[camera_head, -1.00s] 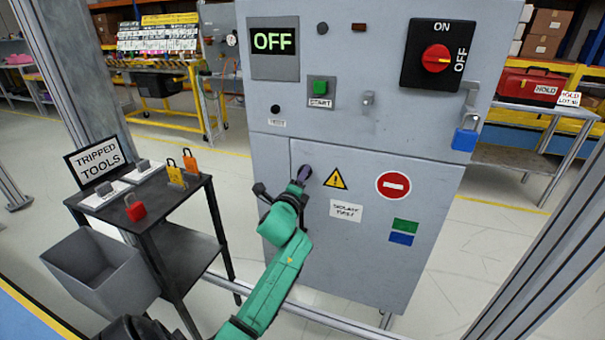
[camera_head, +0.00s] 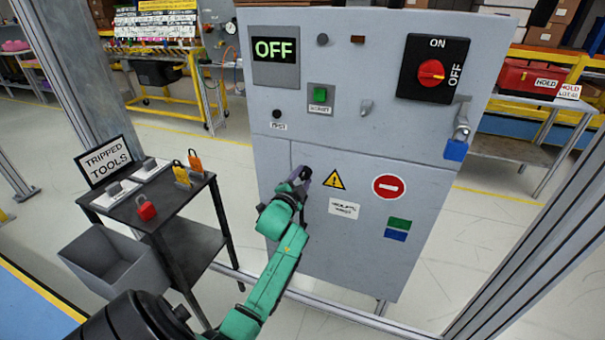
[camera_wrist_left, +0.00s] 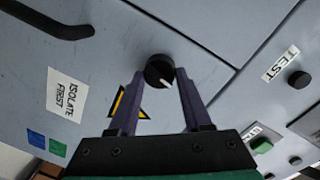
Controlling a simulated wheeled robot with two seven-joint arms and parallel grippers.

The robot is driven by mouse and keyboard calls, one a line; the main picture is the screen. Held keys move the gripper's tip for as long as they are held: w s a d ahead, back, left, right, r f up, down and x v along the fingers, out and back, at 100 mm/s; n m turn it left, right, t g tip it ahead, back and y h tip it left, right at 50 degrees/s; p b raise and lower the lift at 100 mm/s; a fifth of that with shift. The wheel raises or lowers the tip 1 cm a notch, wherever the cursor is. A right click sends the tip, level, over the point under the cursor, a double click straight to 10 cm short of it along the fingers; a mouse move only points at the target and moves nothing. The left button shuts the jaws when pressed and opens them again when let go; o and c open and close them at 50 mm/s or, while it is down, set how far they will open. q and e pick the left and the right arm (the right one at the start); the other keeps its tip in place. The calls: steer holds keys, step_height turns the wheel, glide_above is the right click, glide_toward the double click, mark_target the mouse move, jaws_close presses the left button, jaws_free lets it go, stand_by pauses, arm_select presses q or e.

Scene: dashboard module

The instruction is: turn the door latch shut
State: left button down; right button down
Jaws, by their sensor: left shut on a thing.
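The door latch is a round black knob with a white mark (camera_wrist_left: 159,71) on the grey cabinet door (camera_head: 352,262). In the left wrist view it sits between the purple fingertips of my left gripper (camera_wrist_left: 161,78), which is shut on it. In the head view my left gripper (camera_head: 303,177) is at the upper left corner of the door and hides most of the latch. My right gripper is not in view.
A black door handle (camera_wrist_left: 45,22) shows in the wrist view. Above the door are a lit OFF display (camera_head: 274,49), a green button (camera_head: 320,95), a red rotary switch (camera_head: 431,72) and a blue padlock (camera_head: 456,149). A black tool cart (camera_head: 190,205) stands left.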

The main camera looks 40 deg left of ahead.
arm_select(q)
steer(key=shift+n+p, duration=0.55)
steer(key=shift+n, duration=0.45)
steer(key=shift+c, duration=1.7)
jaws_free()
steer(key=v, duration=1.4)
steer(key=shift+s, duration=0.35)
